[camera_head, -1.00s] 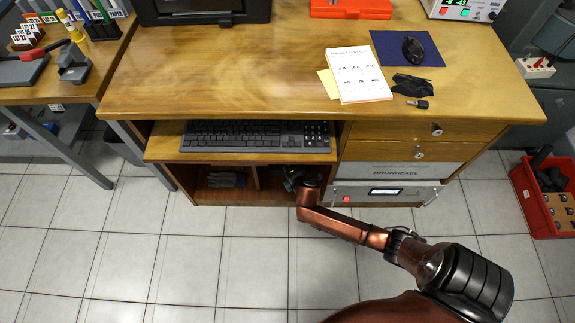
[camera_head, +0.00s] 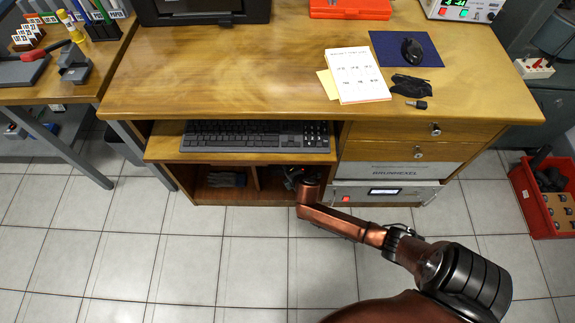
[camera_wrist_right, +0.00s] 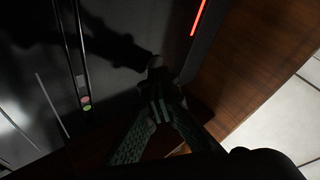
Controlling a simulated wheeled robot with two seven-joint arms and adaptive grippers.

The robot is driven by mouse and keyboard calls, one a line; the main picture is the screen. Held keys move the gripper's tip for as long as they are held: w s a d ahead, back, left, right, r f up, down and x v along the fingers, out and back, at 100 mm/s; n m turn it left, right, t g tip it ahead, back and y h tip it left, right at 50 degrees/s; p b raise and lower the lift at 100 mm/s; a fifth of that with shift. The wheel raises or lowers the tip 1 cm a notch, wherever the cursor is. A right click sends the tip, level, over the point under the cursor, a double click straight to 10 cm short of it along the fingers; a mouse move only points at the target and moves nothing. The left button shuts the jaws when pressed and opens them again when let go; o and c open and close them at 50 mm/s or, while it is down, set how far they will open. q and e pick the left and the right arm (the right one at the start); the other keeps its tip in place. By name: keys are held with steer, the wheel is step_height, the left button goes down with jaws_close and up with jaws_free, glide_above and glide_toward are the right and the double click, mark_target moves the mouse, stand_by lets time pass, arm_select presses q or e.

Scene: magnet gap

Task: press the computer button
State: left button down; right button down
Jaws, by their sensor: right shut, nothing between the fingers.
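In the right wrist view, a dark computer front panel (camera_wrist_right: 115,50) fills the upper left and middle. It has a glowing red strip (camera_wrist_right: 197,17) and a pink and a green jack (camera_wrist_right: 85,103). My right gripper (camera_wrist_right: 156,78) is shut and empty, its fingertips close in front of the panel. I cannot tell whether they touch it. I cannot make out the button; the fingers and shadow cover part of the panel. In the head view, my right gripper (camera_head: 292,177) is small and dark inside the desk's lower compartment, partly hidden. My left gripper is out of view.
The keyboard (camera_head: 255,134) lies on the pull-out tray above my right gripper. A light-coloured instrument (camera_head: 415,192) with a display is right of the compartment, beside my arm. Dark gloves (camera_head: 226,179) lie in the left compartment. The tiled floor in front is clear.

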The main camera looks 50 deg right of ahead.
arm_select(q)
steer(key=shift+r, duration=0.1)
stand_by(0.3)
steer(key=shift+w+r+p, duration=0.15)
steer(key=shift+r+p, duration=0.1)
steer(key=shift+p, duration=0.05)
arm_select(e)
steer(key=shift+s+a, duration=0.25)
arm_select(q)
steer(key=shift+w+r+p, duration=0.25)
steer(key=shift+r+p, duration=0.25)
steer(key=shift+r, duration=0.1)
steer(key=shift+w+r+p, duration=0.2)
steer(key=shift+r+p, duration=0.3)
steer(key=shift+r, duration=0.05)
arm_select(e)
steer(key=s+a, duration=0.4)
steer(key=shift+a, duration=0.3)
